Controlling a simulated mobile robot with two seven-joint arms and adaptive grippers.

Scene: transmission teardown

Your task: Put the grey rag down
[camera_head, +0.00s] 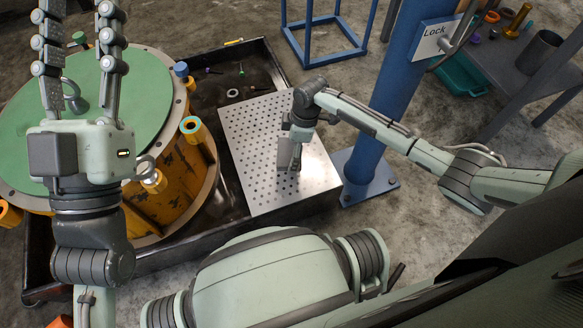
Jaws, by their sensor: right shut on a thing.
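My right gripper (294,158) points down over the perforated metal plate (250,130), near its right side. It is shut on a small grey thing that I take for the grey rag (285,152). The rag is hard to tell from the grey fingers, and I cannot tell whether it touches the plate. My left gripper (80,40) is in the left foreground, fingers apart and empty, in front of the green-topped round housing (140,85).
The plate lies across a dark tray (245,55) holding small loose parts. A blue post (400,75) with a "Lock" sign (432,38) stands close right of the plate. A blue frame (322,50) stands behind. A grey bench (500,65) is at the far right.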

